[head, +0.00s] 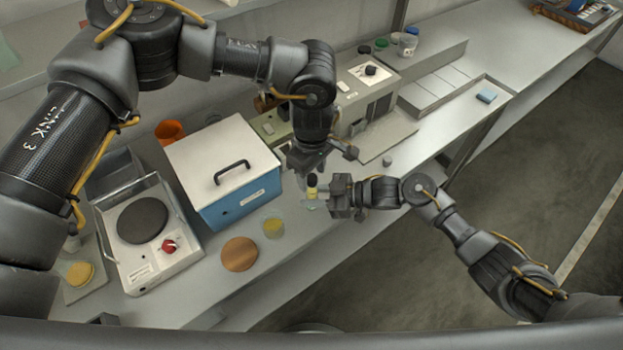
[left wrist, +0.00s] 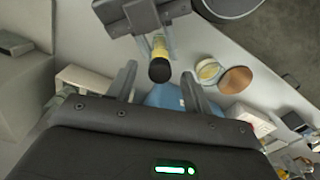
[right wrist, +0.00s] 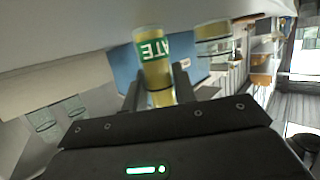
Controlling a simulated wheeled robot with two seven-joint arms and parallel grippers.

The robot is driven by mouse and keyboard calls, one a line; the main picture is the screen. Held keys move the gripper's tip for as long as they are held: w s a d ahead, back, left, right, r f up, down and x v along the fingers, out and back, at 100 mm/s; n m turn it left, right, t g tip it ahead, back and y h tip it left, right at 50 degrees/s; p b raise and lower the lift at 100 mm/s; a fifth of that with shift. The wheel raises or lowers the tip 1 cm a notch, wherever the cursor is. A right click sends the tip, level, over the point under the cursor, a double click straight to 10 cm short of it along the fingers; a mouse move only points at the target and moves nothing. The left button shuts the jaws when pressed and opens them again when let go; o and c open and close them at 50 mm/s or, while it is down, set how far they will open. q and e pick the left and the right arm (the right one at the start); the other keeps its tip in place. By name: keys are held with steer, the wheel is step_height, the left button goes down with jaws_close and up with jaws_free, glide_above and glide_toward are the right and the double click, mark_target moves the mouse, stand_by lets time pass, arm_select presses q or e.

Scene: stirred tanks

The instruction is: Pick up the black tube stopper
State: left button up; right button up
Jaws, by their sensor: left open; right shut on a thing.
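The black tube stopper (head: 312,179) sits on top of a tube of yellow liquid (head: 312,192). In the left wrist view the stopper (left wrist: 159,70) faces the camera, just beyond and between my open fingertips. My left gripper (left wrist: 160,82) is open and empty, above the stopper; it also shows in the head view (head: 306,172). My right gripper (head: 335,197) is shut on the tube from the right side. In the right wrist view the tube (right wrist: 155,68) has a green label and stands between the fingers of my right gripper (right wrist: 158,85).
A blue box with a white lid (head: 222,165) stands left of the grippers. A small yellow jar (head: 273,228) and a round brown disc (head: 240,254) lie nearer the bench's front edge. A hotplate (head: 143,220) is further left. A grey instrument (head: 368,92) stands behind.

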arm_select(q)
steer(key=shift+f, duration=0.5)
steer(key=c, duration=1.1)
steer(key=shift+o, duration=0.2)
step_height(320, 180, up, 10)
steer(key=shift+r, duration=0.15)
step_height(320, 180, up, 5)
glide_above(312, 177)
arm_select(e)
steer(key=o, duration=1.1)
